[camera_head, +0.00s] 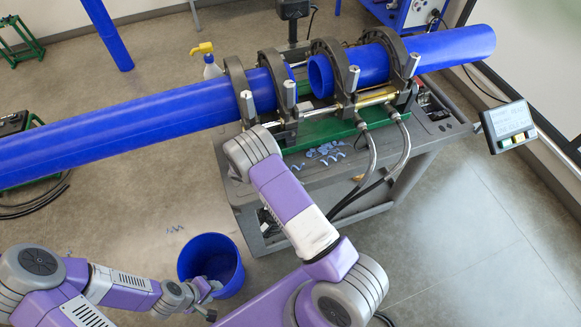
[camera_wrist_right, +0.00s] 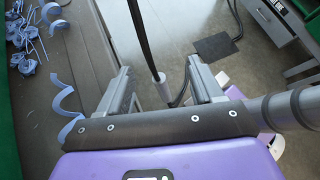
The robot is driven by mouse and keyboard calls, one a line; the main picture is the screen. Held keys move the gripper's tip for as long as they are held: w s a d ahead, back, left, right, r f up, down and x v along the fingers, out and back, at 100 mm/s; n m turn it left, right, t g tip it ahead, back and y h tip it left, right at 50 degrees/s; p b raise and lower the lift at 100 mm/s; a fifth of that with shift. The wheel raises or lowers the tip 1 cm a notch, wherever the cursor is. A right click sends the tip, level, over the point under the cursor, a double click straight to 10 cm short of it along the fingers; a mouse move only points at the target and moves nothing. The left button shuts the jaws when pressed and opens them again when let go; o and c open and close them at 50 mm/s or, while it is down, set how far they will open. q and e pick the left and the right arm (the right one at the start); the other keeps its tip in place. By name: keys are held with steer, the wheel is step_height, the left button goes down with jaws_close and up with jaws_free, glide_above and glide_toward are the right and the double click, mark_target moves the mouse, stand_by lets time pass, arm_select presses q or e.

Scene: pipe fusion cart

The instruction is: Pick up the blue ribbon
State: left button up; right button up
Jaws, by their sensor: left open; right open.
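Several curled light blue ribbons (camera_head: 325,150) lie on the grey cart top in front of the pipe clamps. In the right wrist view a pile of blue ribbons (camera_wrist_right: 27,45) lies at the upper left. One longer curled ribbon (camera_wrist_right: 66,103) lies nearer, left of the left finger and apart from the pile. My right gripper (camera_wrist_right: 160,84) is open, with nothing seen between its fingers; it is hidden behind its arm in the head view. My left gripper (camera_head: 212,299) is open and empty beside the blue bucket's (camera_head: 228,282) front rim.
Blue pipes (camera_head: 130,128) (camera_head: 450,45) are held in dark clamps (camera_head: 327,75) above the cart (camera_head: 290,215). Hoses (camera_head: 372,160) hang at the cart's front. A control box (camera_head: 508,125) juts out at right.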

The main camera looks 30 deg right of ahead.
steer(key=w+b, duration=0.1)
steer(key=w+r+n+h+b, duration=0.1)
steer(key=w, duration=0.1)
steer(key=w+t+h, duration=0.1)
steer(key=w, duration=0.1)
steer(key=shift+w+a+r+b, duration=0.1)
steer(key=shift+r+b, duration=0.3)
steer(key=w+b, duration=0.1)
steer(key=w, duration=0.1)
steer(key=w+a+n+t+h+b, duration=0.1)
steer(key=w+a+t+h+b, duration=0.1)
steer(key=w+b, duration=0.1)
steer(key=shift+w+a+f, duration=0.1)
steer(key=shift+w+f, duration=0.05)
steer(key=shift+w, duration=0.2)
steer(key=shift+w+a+n+t+b, duration=0.15)
steer(key=shift+w+n+t+b, duration=0.15)
steer(key=shift+w+t, duration=0.25)
steer(key=shift+x, duration=1.05)
steer(key=x, duration=0.5)
steer(key=shift+s+f, duration=0.1)
steer(key=shift+s, duration=0.1)
steer(key=c, duration=1.1)
